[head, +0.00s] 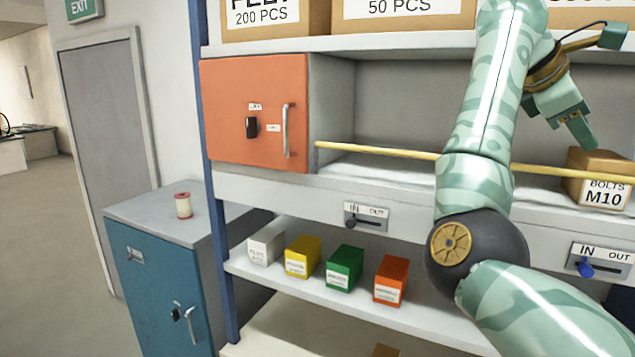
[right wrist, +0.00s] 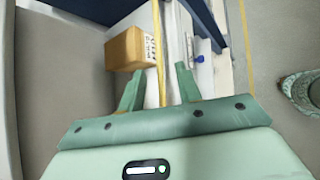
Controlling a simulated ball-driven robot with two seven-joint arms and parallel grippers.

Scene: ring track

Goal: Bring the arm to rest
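My right arm crosses the right side of the head view. Its green gripper (head: 580,128) hangs in front of the upper shelf, above the BOLTS M10 carton (head: 603,192). In the right wrist view the gripper's two fingers (right wrist: 160,72) stand apart with nothing held. The carton (right wrist: 126,50) lies beyond the left finger. A yellow rod (head: 375,150) runs along the shelf front, passing behind my arm. In the right wrist view the rod (right wrist: 157,40) lines up with the gap between the fingers; its exact distance is unclear. My left gripper is out of view.
An orange cabinet (head: 240,110) with a handle stands left on the shelf. IN/OUT sliders (head: 366,216) (head: 600,260) sit on the shelf front. Several small boxes (head: 344,268) stand below. A blue cabinet (head: 160,290) bears a spool (head: 183,205). Open floor lies left.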

